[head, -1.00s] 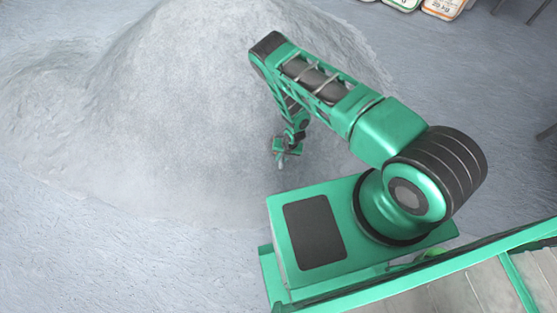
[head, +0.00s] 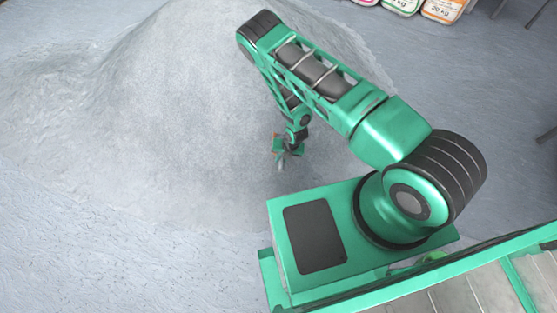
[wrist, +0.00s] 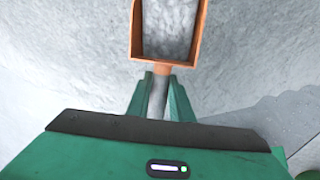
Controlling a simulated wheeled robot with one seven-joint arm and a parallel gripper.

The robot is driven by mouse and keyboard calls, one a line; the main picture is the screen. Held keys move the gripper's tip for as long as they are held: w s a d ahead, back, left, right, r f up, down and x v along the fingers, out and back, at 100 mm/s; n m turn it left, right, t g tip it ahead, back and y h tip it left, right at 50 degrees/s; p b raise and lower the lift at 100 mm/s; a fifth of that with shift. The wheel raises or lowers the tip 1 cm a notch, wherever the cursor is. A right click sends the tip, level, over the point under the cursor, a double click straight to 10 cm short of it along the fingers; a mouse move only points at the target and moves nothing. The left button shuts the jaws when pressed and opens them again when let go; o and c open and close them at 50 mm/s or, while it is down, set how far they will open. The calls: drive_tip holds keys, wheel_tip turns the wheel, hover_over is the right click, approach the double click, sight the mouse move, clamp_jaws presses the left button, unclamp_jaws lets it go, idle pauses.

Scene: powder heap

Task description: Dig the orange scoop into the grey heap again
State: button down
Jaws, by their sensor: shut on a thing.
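The grey heap (head: 165,110) fills the upper left and middle of the head view and slopes down to the floor. My gripper (wrist: 160,92) is shut on the grey handle of the orange scoop (wrist: 198,40), its green fingers on either side. The scoop's pan points away from my gripper, and rough grey material shows inside its orange rim. Heap surface lies around and beyond the pan in the wrist view; I cannot tell whether the pan touches it. In the head view my gripper (head: 287,153) is small over the heap's lower near slope, and the scoop is mostly hidden.
Several labelled bags (head: 443,9) stand at the top right edge, well behind the heap. Dark thin legs (head: 547,133) show at the right edge. The bluish-grey floor (head: 90,265) is clear at the lower left.

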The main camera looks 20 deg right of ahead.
sight(281, 169)
drive_tip(key=shift+g, duration=0.4)
drive_tip(key=r, duration=0.2)
drive_tip(key=s+r, duration=0.1)
drive_tip(key=r, duration=0.3)
drive_tip(key=shift+s+a+r, duration=0.1)
drive_tip(key=shift+s+a, duration=0.2)
drive_tip(key=shift+s, duration=0.05)
drive_tip(key=shift+s+a+r, duration=0.15)
drive_tip(key=shift+s+r, duration=0.45)
drive_tip(key=shift+r, duration=0.35)
drive_tip(key=s, duration=0.1)
drive_tip(key=s+f+t, duration=0.1)
drive_tip(key=s+a+t, duration=0.1)
drive_tip(key=shift+f, duration=0.15)
drive_tip(key=s+a+r, duration=0.1)
drive_tip(key=s+r, duration=0.1)
drive_tip(key=s, duration=0.4)
drive_tip(key=s+a+r, duration=0.2)
drive_tip(key=s, duration=0.4)
drive_tip(key=shift+s+a, duration=0.3)
drive_tip(key=shift+s, duration=0.1)
